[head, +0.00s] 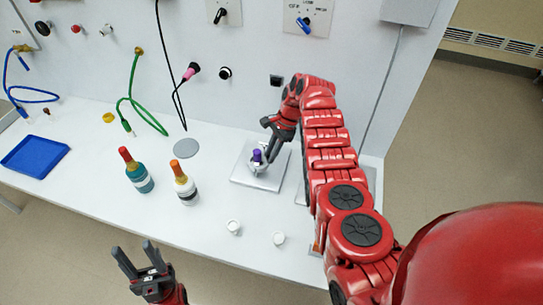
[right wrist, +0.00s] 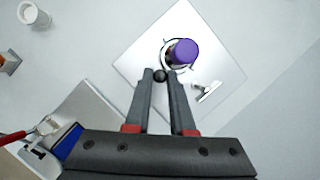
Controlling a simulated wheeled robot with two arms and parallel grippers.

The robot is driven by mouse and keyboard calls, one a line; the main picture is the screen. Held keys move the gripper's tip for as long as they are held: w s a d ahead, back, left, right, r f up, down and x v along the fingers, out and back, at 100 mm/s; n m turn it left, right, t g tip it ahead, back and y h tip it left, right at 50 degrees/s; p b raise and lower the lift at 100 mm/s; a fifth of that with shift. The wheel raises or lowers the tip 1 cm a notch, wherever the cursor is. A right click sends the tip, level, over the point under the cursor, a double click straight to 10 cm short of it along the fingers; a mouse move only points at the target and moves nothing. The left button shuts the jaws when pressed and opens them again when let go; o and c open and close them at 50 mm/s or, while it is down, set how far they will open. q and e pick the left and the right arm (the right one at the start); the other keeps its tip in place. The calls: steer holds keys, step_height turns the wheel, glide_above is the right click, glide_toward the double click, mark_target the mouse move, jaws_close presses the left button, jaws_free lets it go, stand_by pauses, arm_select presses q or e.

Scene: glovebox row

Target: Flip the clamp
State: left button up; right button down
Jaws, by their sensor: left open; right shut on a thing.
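The clamp is mounted on a square, light metal plate (right wrist: 140,62); the plate also shows in the head view (head: 247,181). A purple-topped piece (right wrist: 183,52) stands inside the clamp's pale ring; it shows in the head view too (head: 257,155). A black ball knob (right wrist: 160,75) is beside the ring. My right gripper (right wrist: 160,82) is shut on this knob, its fingertips on either side. A small silver bracket (right wrist: 208,92) is on the plate, right of the fingers. My left gripper (head: 133,246) is open and empty, in front of the table's front edge.
Two bottles, one teal (head: 140,177) and one white (head: 185,190), stand left of the plate. Two small white jars (head: 233,227) (head: 279,238) are nearer the front edge. A blue tray (head: 35,154) lies far left. The wall behind has hoses and knobs.

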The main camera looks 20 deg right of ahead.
steer(key=b, duration=0.4)
steer(key=shift+w+f+n, duration=0.2)
steer(key=shift+w+n, duration=0.1)
steer(key=shift+n, duration=0.1)
steer(key=shift+s+r, duration=0.1)
steer(key=shift+r, duration=0.05)
steer(key=c, duration=0.8)
jaws_free()
steer(key=shift+a, duration=0.1)
steer(key=shift+r, duration=0.1)
